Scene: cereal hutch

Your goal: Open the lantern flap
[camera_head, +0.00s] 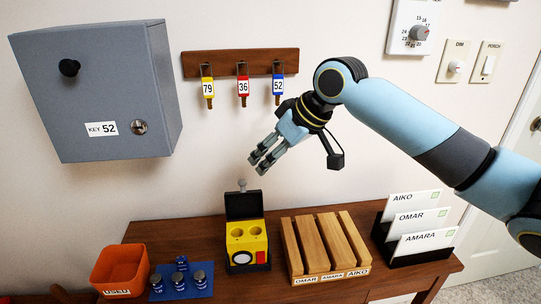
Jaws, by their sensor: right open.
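Two round wells show in the uncovered top. My right gripper (261,164) is open and empty, in the air above and slightly right of the flap, apart from it. Its fingers point down and left. My left gripper is not in view.
An orange bin (119,268) marked USED and a blue mat (158,294) with several blue-and-grey batteries sit left of the lantern. A slatted wooden rack (325,246) and a black card holder (432,255) stand right. A grey key box (95,95) and key rack (240,58) hang on the wall.

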